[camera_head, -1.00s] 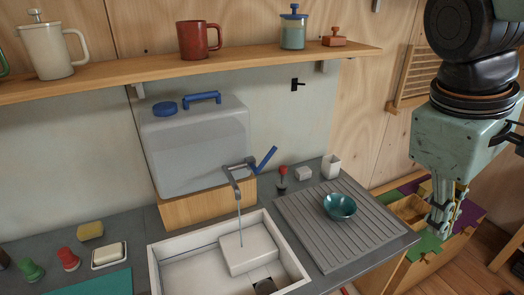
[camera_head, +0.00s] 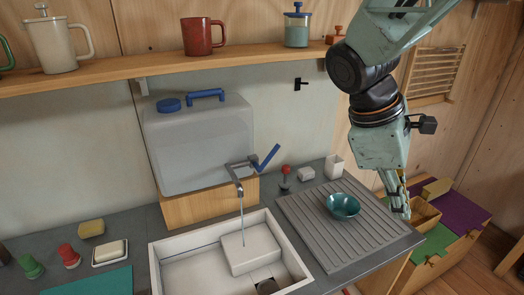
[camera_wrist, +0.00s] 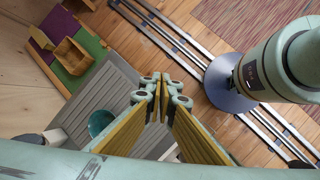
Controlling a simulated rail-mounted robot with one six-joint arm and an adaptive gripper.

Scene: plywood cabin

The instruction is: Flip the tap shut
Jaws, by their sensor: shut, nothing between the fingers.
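The tap (camera_head: 237,168) comes from the clear water tank (camera_head: 200,140) above the sink. Its blue lever (camera_head: 266,158) points up and to the right. A thin stream of water (camera_head: 242,222) runs from the spout into the white sink (camera_head: 162,262). My gripper (camera_head: 402,212) is at the right, beyond the right edge of the drainer and well away from the tap. It points down, shut and empty. In the wrist view my gripper (camera_wrist: 161,118) shows its yellow-padded fingers. The tap is not visible in the wrist view.
A grooved drainer (camera_head: 310,230) lies right of the sink, with a teal bowl (camera_head: 343,206) on it. A red-topped item (camera_head: 286,178) and a white cup (camera_head: 334,167) stand behind it. The shelf (camera_head: 150,66) with mugs hangs above. The wrist view shows floor rails (camera_wrist: 165,40).

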